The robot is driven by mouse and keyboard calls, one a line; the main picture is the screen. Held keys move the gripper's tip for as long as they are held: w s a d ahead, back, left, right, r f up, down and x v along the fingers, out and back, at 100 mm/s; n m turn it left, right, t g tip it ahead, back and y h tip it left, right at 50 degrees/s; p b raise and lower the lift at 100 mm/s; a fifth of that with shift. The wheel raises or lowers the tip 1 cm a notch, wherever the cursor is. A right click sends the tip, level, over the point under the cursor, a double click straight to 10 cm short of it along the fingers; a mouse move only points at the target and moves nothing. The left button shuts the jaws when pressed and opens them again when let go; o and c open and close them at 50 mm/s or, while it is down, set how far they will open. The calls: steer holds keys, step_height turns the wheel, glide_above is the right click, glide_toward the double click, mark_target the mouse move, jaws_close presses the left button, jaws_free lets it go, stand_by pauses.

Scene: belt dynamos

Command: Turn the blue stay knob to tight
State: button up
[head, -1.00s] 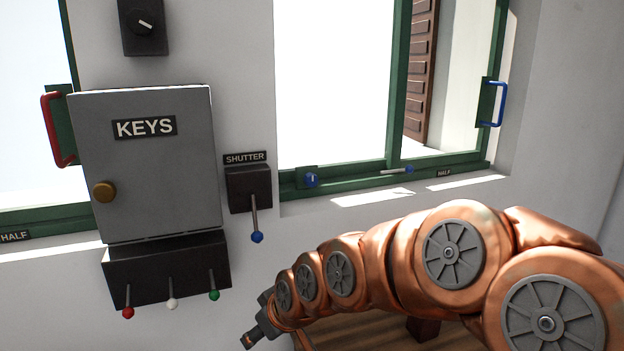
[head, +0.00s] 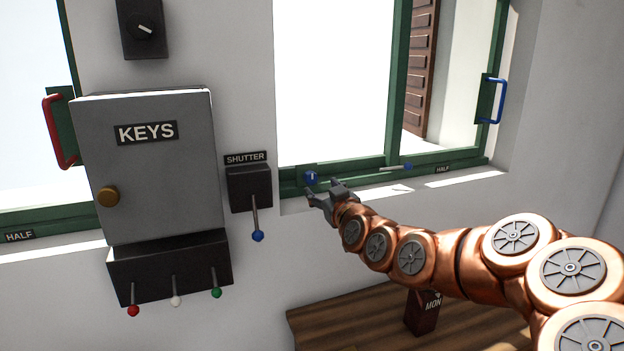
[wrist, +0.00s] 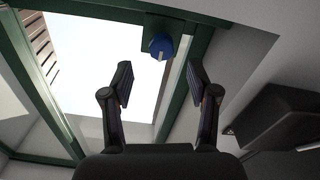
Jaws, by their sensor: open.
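The blue stay knob (head: 311,177) sits on a dark plate at the lower left corner of the green window frame. A pale mark runs across its face. My gripper (head: 322,193) is just below and in front of it, with the jaws open and empty. In the wrist view the knob (wrist: 162,47) shows beyond and above the gap between the two spread fingers (wrist: 160,82), and the fingers do not appear to touch it.
The shutter box (head: 249,188) with its blue-tipped lever (head: 257,236) is left of my gripper. The keys cabinet (head: 147,165) is farther left. A stay bar (head: 395,168) lies along the sill to the right. A wooden bench (head: 360,320) is below.

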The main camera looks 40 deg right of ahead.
mark_target(312, 181)
steer(key=p+x, duration=0.3)
steer(key=x, duration=0.3)
steer(key=shift+w+r, duration=0.1)
steer(key=shift+w, duration=0.55)
jaws_close()
